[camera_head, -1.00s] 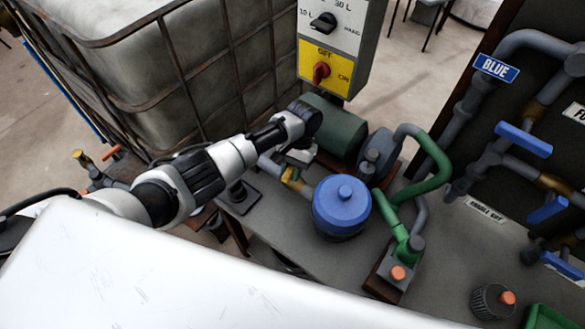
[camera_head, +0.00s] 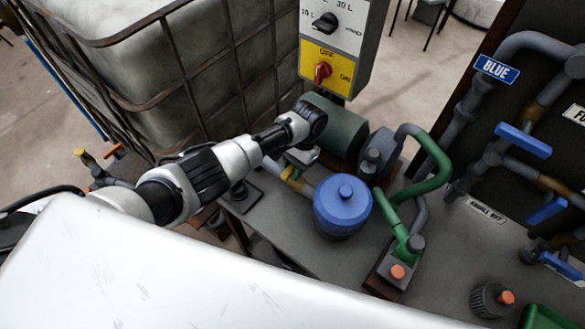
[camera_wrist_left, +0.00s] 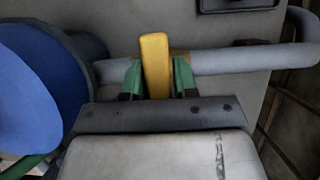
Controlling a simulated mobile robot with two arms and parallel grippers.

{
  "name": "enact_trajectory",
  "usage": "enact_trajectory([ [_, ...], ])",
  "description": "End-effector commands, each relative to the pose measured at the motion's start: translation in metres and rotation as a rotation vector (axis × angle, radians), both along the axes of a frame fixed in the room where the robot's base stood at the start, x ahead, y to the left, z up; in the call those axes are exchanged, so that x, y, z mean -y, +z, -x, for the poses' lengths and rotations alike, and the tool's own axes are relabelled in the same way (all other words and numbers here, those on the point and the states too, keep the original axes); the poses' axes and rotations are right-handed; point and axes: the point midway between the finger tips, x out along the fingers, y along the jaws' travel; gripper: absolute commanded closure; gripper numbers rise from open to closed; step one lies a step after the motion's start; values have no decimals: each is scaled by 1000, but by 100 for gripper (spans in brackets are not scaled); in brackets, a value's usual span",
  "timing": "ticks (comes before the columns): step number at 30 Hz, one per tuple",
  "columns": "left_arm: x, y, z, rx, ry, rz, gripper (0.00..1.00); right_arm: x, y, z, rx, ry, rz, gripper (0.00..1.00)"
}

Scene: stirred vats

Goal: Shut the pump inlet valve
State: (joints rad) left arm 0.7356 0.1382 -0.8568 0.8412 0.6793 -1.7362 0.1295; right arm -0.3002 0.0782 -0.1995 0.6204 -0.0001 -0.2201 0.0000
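The yellow valve handle (camera_wrist_left: 155,66) stands crosswise over a grey pipe (camera_wrist_left: 225,60) in the left wrist view. My left gripper (camera_wrist_left: 157,78) has one green fingertip close against each side of the handle and looks shut on it. The dark green pump motor (camera_head: 335,128) is just behind. My right gripper is not in view.
A yellow OFF/ON switch box (camera_head: 326,68) stands behind the motor. A caged tank (camera_head: 120,80) is at the left. Green pipes (camera_head: 436,165) and blue-handled valves (camera_head: 523,139) are at the right. An orange-topped button box (camera_head: 397,272) is at the front.

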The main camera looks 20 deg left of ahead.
Motion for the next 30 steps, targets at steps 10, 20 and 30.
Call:
enact_trajectory([
  [10, 0, 0, 1, -2, 3, -1, 52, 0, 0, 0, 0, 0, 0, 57],
  [20, 5, 34, -14, 2, 2, 1, 52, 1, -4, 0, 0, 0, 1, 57],
  [30, 14, 89, -35, 1, 2, 1, 52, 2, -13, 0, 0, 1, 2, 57],
])
